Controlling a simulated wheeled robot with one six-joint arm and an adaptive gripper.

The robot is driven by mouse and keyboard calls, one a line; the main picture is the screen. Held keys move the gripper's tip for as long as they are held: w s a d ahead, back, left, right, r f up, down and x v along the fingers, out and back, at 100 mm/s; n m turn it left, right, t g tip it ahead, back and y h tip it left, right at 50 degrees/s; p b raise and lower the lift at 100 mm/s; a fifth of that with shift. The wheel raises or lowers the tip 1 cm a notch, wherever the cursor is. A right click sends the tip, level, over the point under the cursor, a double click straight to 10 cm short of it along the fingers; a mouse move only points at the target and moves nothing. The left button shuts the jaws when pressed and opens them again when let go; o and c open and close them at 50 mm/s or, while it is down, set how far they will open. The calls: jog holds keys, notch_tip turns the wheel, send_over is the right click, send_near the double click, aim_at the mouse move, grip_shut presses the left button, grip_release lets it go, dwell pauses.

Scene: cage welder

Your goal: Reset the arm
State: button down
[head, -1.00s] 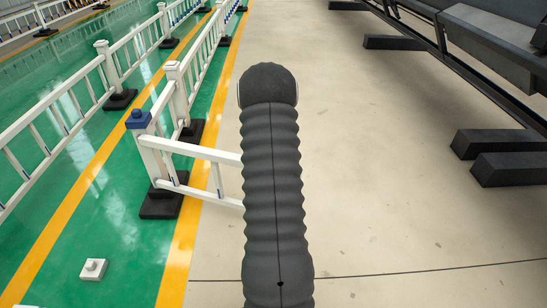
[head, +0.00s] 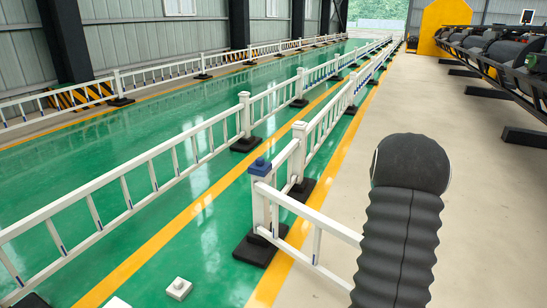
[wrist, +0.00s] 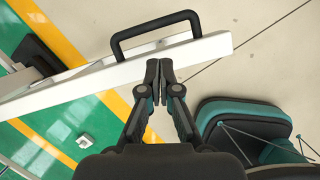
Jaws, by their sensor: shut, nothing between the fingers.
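My gripper (wrist: 159,75) shows in the wrist view with its two fingers together, shut and empty. Its tips point at the white fence rail (wrist: 200,52) with a black handle (wrist: 160,27); whether they touch the rail I cannot tell. In the head view my ribbed dark arm rises at the lower right, and the gripper itself is not seen there. The same short white rail (head: 318,217) runs from a post with a blue cap (head: 260,167) to behind my arm.
White fences (head: 190,150) line a green floor (head: 150,205) on the left. A small white block (head: 179,288) lies on it. Beige floor (head: 470,220) is open on the right. Dark machinery (head: 500,60) and a yellow structure (head: 440,25) stand farther back.

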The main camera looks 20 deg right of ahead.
jog(key=s+a+f+m+g+y, duration=0.15)
jog(key=s+a+m, duration=0.3)
jog(key=m, duration=0.65)
jog(key=s+a+r+m+t, duration=0.2)
jog(key=s+a+r, duration=0.3)
jog(key=a, duration=0.9)
jog(key=s+a+r+m+t+y, duration=0.1)
jog(key=s+a+r+m, duration=0.3)
jog(key=a, duration=1)
jog(key=s+a+r+m+t+y, duration=0.1)
jog(key=s+a+r+m+t, duration=0.1)
jog(key=s+a+r, duration=0.5)
jog(key=a+r+t, duration=0.1)
jog(key=a+r, duration=0.2)
jog(key=a, duration=0.4)
jog(key=shift+s+r+m, duration=0.15)
jog(key=shift+s+m, duration=0.15)
jog(key=shift+m, duration=0.1)
jog(key=shift+d+t, duration=0.15)
jog(key=shift+t, duration=0.1)
